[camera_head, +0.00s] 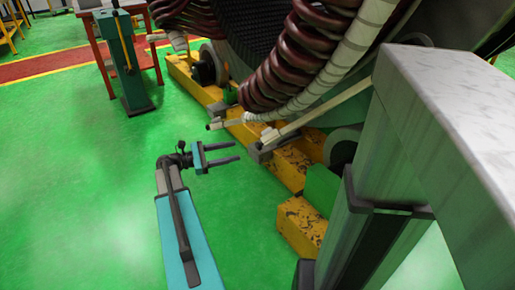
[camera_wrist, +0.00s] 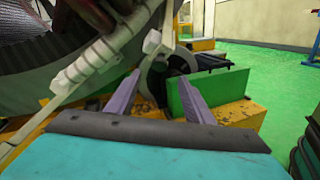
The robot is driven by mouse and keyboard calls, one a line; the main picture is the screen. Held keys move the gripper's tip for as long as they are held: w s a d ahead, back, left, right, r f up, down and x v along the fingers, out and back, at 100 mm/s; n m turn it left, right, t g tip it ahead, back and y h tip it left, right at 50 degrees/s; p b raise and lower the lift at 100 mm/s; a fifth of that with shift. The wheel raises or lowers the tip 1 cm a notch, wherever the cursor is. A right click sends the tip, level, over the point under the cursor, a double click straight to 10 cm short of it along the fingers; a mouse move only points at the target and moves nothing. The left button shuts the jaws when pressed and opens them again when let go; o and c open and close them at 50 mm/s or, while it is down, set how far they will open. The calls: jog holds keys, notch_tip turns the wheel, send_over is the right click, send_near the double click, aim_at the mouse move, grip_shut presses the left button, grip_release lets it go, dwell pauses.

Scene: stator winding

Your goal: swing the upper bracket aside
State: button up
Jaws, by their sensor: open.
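A long pale bar with a blocky end (camera_head: 318,112) slants down from the stator winding to the yellow base in the head view; it may be the upper bracket, but I cannot tell for sure. A shorter pale rod (camera_head: 228,123) with a dark tip sticks out to its left. My gripper (camera_head: 240,152) is open and empty, its two fingers pointing right toward the base, apart from both parts. In the wrist view my gripper (camera_wrist: 158,78) has its fingers spread, with a pale fitting (camera_wrist: 152,41) beyond and above the fingertips.
The stator's dark red coils (camera_head: 290,55) and white-wrapped leads (camera_head: 350,50) hang above the yellow base (camera_head: 296,165). A green block (camera_wrist: 183,98) sits near the right finger. A red-legged table (camera_head: 102,55) stands at the back left. Green floor is free at left.

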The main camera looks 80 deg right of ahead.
aim_at(258, 146)
jog(key=b+x, duration=0.2)
jog(key=x, duration=0.9)
jog(key=shift+s+d+b, duration=0.15)
jog(key=shift+s+b, duration=0.15)
jog(key=shift+b, duration=0.05)
jog(key=shift+f, duration=0.1)
grip_shut()
